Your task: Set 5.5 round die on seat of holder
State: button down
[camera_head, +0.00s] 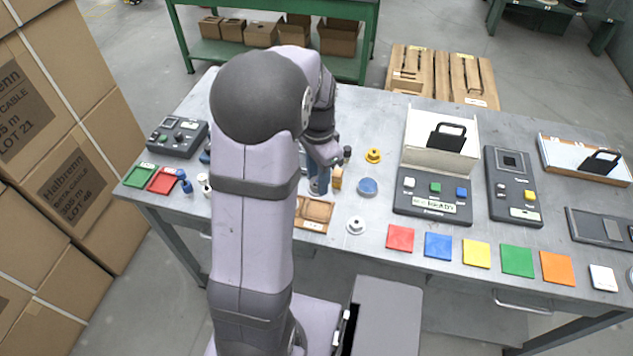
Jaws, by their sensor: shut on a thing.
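My gripper (320,186) points down over the table just right of my forearm, which partly hides it. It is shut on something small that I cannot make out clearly. A small tan block (337,180) shows right beside the fingers; I cannot tell whether it touches them. A wooden tray with shallow recesses (329,211) lies in front of the gripper, its left side hidden by my arm. A white round flanged piece (355,226) and a yellow one (373,156) stand to the right. I cannot tell for sure which thing is the 5.5 round die or the holder.
Coloured square plates, including a red one (400,238), line the front edge. An open-lidded case (433,207) and a dark device (513,187) stand right.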

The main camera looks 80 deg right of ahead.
jog(key=w+d+r+b, duration=0.1)
jog(key=w+d, duration=0.4)
jog(key=d, duration=0.3)
jog(key=w+d+b, duration=0.1)
jog(key=w+d, duration=0.3)
jog(key=d, duration=0.4)
jog(key=shift+f+p, duration=1.35)
jog(key=shift+f, duration=3.65)
jog(key=shift+f, duration=0.25)
jog(key=c, duration=1.3)
grip_release()
jog(key=shift+r, duration=0.1)
